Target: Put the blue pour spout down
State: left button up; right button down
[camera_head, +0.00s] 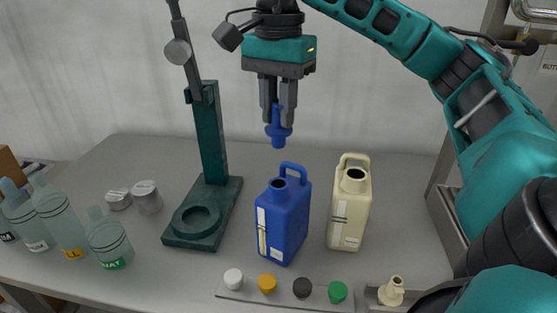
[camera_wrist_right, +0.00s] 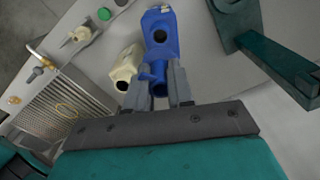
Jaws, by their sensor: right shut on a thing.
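The blue pour spout (camera_head: 278,131) hangs nozzle down in my right gripper (camera_head: 278,104), whose fingers are shut on its upper part. My left gripper is in neither view.
A cream jug (camera_head: 349,212) stands right of the blue one. A cream spout (camera_head: 391,291) sits at the front right. A rack (camera_head: 252,295) holds several coloured caps. A green stand (camera_head: 211,150) and labelled bottles (camera_head: 108,238) are at left. Bare table lies behind the jugs.

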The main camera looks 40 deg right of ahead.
aim_at(278, 146)
notch_tip(278, 146, down, 7)
jog(key=b, duration=0.3)
jog(key=shift+r+b, duration=0.1)
jog(key=shift+b, duration=0.25)
notch_tip(278, 146, down, 3)
jog(key=shift+f+b, duration=0.1)
jog(key=shift+b, duration=0.55)
jog(key=shift+f+b, duration=0.3)
jog(key=c, duration=1)
grip_release()
jog(key=shift+r, duration=0.1)
